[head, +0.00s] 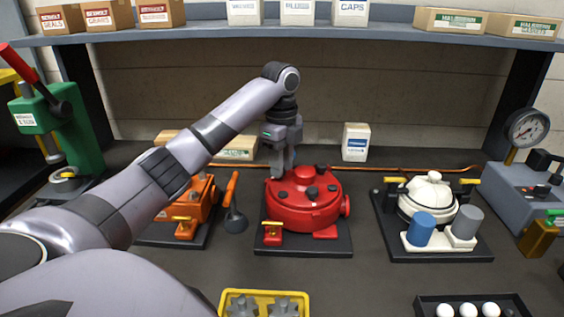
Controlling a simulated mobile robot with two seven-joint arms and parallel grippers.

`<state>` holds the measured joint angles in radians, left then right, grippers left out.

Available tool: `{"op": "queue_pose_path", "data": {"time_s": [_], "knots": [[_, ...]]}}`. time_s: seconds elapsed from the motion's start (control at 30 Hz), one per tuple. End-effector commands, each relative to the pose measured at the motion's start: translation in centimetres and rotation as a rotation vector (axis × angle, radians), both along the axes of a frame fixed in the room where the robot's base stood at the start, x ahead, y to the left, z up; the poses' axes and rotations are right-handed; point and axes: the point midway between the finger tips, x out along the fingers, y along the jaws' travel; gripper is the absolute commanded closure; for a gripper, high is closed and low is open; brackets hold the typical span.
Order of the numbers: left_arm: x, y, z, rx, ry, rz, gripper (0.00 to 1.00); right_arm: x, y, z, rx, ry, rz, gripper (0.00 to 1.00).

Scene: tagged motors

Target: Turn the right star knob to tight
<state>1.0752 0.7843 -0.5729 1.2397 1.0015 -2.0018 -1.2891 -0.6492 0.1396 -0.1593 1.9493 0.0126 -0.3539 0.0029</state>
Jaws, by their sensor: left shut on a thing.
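A red round motor (300,212) sits on a dark base plate in the middle of the bench. My left gripper (282,172) points down at the back left of the red lid. Its fingers are closed on a small part there, which they mostly hide. I cannot tell whether that part is the right star knob, nor whether any knob is tight. My right gripper is not in view.
A white motor (434,193) stands to the right. A yellow tray (302,296) and a black tray (515,302) are in front. A shelf (330,30) crosses the back.

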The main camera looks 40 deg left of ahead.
Motion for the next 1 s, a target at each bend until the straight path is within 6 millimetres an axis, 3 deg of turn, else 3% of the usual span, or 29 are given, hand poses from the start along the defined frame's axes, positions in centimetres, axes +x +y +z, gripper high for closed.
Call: {"op": "queue_pose_path", "data": {"time_s": [0.03, 0.5, 1.0], "knots": [[0.15, 0.37, 0.7, 0.005, -0.018, -0.037, 1.0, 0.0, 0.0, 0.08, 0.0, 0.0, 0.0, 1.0], [0.01, 0.33, 0.67, 0.006, -0.019, -0.383, 1.0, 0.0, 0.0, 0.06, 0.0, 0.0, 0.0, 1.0], [-0.03, 0.34, 0.64, 0.007, -0.019, -0.488, 1.0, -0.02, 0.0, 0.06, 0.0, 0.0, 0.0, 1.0]]}}
